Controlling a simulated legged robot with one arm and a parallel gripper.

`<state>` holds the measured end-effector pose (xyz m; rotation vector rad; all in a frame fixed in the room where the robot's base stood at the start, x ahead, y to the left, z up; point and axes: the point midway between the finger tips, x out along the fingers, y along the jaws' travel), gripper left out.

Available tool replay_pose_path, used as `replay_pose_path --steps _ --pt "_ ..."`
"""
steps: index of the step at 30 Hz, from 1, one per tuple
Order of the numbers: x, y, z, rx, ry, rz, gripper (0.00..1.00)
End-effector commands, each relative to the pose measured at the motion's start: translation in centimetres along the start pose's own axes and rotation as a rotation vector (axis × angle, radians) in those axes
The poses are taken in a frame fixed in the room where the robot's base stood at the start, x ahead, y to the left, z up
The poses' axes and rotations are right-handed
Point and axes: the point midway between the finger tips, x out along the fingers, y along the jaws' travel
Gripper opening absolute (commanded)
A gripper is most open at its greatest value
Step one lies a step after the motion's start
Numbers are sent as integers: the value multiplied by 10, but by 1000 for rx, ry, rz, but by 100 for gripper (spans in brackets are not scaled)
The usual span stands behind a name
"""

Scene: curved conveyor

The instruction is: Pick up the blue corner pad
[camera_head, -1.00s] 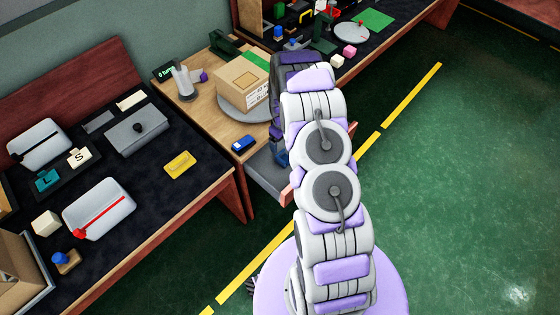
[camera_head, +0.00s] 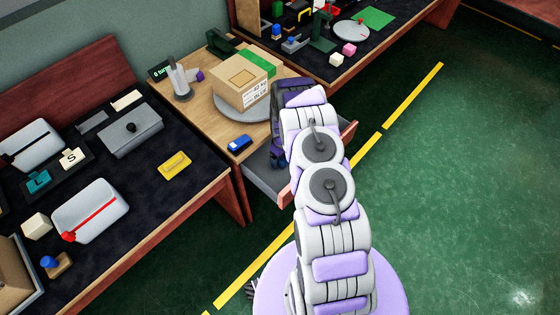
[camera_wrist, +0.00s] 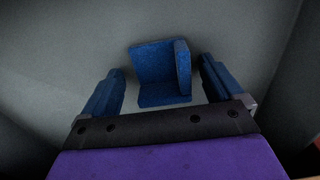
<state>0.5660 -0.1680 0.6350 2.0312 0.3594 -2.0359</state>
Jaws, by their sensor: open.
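The blue corner pad (camera_wrist: 158,70) lies on the grey floor of the open drawer (camera_head: 266,178), seen in the wrist view. It is an angled piece with several flat faces. My gripper (camera_wrist: 162,72) is open, with one blue-padded finger on each side of the pad in the picture. Gaps show between the pad and both fingers. I cannot tell the height of the fingers above the drawer floor. In the head view, my arm reaches down into the drawer and hides the pad and the fingertips.
The drawer walls surround my gripper. Above the drawer, the wooden bench holds a cardboard box (camera_head: 243,84) on a grey round plate (camera_head: 232,112) and a small blue item (camera_head: 239,143). A dark-topped bench (camera_head: 150,190) with pouches stands left. Green floor is free at right.

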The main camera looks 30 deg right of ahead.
Motion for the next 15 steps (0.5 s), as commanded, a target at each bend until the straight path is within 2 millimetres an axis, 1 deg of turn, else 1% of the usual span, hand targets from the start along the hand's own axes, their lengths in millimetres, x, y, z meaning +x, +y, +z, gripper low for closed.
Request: replay_pose_path --steps 4,15 --pt "-2 -1 -1 0 0 4 93" --pt "-3 -3 -2 -2 -1 6 57"
